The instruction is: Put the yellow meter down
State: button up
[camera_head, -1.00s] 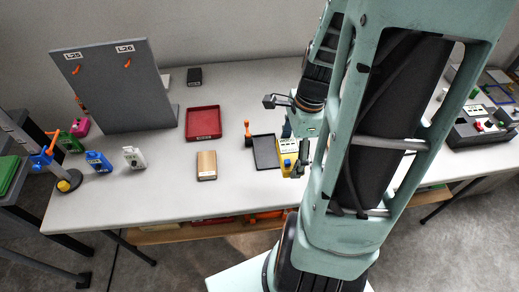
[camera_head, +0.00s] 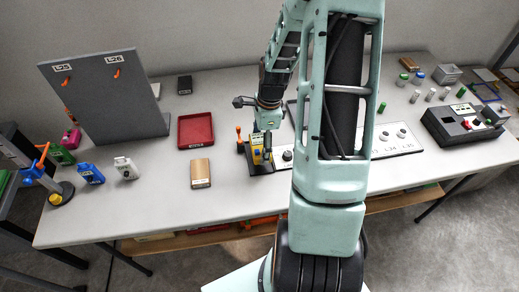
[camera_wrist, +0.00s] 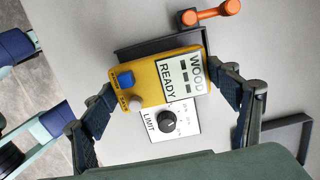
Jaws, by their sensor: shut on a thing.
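The yellow meter (camera_wrist: 150,78), with a blue button and a label reading "WOOD READY", is between the two fingers of my gripper (camera_wrist: 167,92) in the wrist view. My gripper is shut on it. In the head view the meter (camera_head: 256,156) is over the small dark tray (camera_head: 262,170), below my gripper (camera_head: 262,146). The tray (camera_wrist: 137,48) shows past the meter's edge in the wrist view. I cannot tell whether the meter touches the tray.
An orange-handled tool (camera_wrist: 210,12) is close beside the tray. A "LIMIT" dial (camera_wrist: 169,122) is on the other side of the meter. A wooden block (camera_head: 200,173) and a red tray (camera_head: 195,129) stand to the left. Free table lies between them and the dark tray.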

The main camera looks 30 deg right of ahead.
jog(key=shift+w+f, duration=0.25)
jog(key=shift+f, duration=0.05)
jog(key=shift+w+f, duration=0.1)
jog(key=shift+f, duration=1.55)
jog(key=shift+f, duration=0.1)
jog(key=shift+f, duration=0.15)
jog(key=o, duration=1.5)
jog(key=shift+r, duration=0.2)
jog(key=r, duration=0.4)
jog(key=d+r, duration=0.1)
jog(key=r, duration=0.7)
jog(key=shift+s+d, duration=0.2)
